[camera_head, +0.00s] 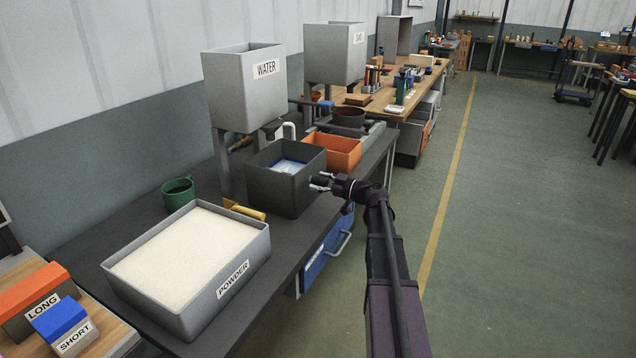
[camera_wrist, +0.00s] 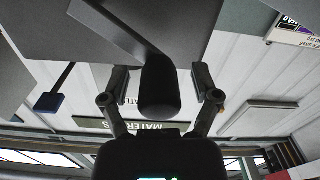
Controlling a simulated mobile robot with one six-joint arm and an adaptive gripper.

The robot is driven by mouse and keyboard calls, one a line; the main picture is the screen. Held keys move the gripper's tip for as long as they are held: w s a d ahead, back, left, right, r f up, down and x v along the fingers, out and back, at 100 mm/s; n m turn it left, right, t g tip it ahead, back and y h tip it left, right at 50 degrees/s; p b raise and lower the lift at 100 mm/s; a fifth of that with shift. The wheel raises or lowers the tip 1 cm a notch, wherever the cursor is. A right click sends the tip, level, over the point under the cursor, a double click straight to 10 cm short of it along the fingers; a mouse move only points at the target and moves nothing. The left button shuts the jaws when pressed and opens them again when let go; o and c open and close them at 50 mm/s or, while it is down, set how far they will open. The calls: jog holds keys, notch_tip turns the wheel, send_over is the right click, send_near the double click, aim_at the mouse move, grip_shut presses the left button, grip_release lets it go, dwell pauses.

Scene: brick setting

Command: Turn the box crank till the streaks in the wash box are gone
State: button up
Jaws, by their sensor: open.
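The dark grey wash box (camera_head: 278,190) stands on the bench in the head view. Pale bluish-white liquid (camera_head: 290,166) shows inside it; single streaks are too small to make out clearly. My gripper (camera_head: 321,182) is at the box's right side, its fingers pointing at that wall. In the wrist view my gripper (camera_wrist: 161,88) is open, one finger on each side of a dark rounded handle (camera_wrist: 158,75), which looks like the crank's grip. A dark bar runs from it towards the box. Gaps show beside the handle. In the head view the crank is hidden behind my gripper.
An orange bin (camera_head: 345,152) stands just behind the wash box. The WATER hopper (camera_head: 240,95) rises behind left. A powder tray (camera_head: 165,307), a green mug (camera_head: 178,192) and a yellow-handled tool (camera_head: 247,212) are nearer. Floor right of the bench is clear.

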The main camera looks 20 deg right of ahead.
jog(key=shift+c, duration=0.2)
grip_shut()
